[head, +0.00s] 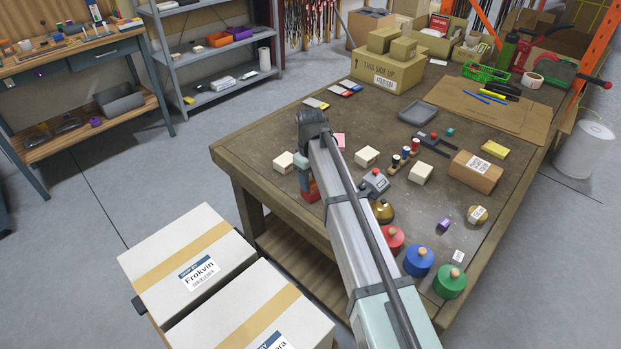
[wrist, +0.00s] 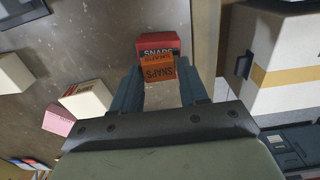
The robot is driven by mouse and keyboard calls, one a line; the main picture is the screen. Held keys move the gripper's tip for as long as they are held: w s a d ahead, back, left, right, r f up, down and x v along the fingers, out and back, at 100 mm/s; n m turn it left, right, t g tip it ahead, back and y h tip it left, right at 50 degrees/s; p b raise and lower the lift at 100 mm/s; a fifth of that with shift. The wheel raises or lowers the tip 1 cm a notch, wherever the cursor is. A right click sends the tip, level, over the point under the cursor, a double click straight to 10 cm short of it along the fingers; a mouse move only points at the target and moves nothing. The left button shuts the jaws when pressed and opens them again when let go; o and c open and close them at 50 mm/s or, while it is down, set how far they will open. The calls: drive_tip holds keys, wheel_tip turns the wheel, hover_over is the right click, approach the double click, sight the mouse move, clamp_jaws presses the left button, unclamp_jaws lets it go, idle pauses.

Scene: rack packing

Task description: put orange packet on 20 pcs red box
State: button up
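The orange packet (wrist: 158,69) with dark lettering is between my fingertips in the wrist view. My gripper (wrist: 160,80) appears closed on its two sides. The red box (wrist: 157,41) with white lettering stands directly beyond the packet, which overlaps its near edge in the picture. I cannot tell whether packet and box touch. In the head view the red box (head: 309,191) is at the table's near left edge, under the end of my arm. My arm hides most of the gripper and packet there. A "20 pcs" marking is not readable.
Cream boxes (head: 284,162) and (head: 366,156) stand beside the red box on the table (head: 262,150). A pink block (head: 338,141) lies behind. White cartons (head: 187,262) stand on the floor side near the table edge. Coloured round weights (head: 419,257) line the near right edge.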

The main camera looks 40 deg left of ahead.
drive_tip(key=shift+o, duration=1.4)
wheel_tip(320, 180, up, 12)
drive_tip(key=shift+r, duration=0.15)
